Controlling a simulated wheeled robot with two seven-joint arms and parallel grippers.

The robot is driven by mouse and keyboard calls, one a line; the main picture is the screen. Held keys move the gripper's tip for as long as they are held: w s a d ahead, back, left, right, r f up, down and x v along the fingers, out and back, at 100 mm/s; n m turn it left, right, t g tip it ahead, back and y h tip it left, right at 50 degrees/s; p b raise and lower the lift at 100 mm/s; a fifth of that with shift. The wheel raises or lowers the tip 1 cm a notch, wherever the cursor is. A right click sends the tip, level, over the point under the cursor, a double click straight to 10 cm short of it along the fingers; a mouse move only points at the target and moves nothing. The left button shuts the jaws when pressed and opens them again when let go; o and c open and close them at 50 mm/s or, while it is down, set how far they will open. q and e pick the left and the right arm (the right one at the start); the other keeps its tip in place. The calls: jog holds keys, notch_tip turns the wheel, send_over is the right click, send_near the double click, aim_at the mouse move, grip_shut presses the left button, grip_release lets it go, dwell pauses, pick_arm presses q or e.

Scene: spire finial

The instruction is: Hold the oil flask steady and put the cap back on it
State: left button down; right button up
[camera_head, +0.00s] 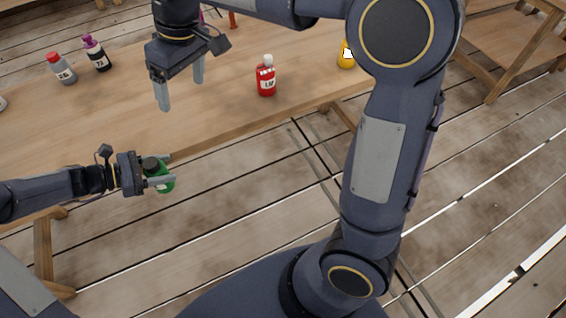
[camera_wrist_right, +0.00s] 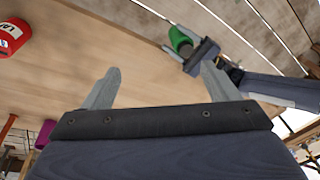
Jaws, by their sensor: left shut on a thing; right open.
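My left gripper (camera_head: 168,169) is shut on a green flask (camera_head: 164,185) and holds it in front of the table's near edge. A dark round part (camera_head: 151,163) shows at the flask's upper end; I cannot tell if it is a cap or the open mouth. The green flask also shows in the right wrist view (camera_wrist_right: 179,36), gripped near its dark end. My right gripper (camera_head: 181,93) is open and empty above the table, up and right of the flask. Its two fingers (camera_wrist_right: 161,70) have bare wood between them in the right wrist view. I cannot make out a separate loose cap.
On the wooden table (camera_head: 215,110) stand a red bottle (camera_head: 266,83), a grey bottle with a red cap (camera_head: 62,70), a dark bottle with a purple cap (camera_head: 97,54) and a yellow container (camera_head: 346,58). The table surface below my right gripper is clear.

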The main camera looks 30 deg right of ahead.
jog(key=s+d+f+m+t+y, duration=0.2)
jog(key=s+d+m, duration=0.2)
jog(key=s+d, duration=0.8)
jog(key=s+f+m+t, duration=0.2)
jog(key=s+f+m, duration=0.2)
jog(key=s, duration=0.7)
notch_tip(320, 180, down, 3)
jog(key=shift+s+d+r+t+h, duration=0.2)
jog(key=shift+d+t+h, duration=0.1)
jog(key=shift+t, duration=0.1)
pick_arm(q)
jog(key=shift+a, duration=0.1)
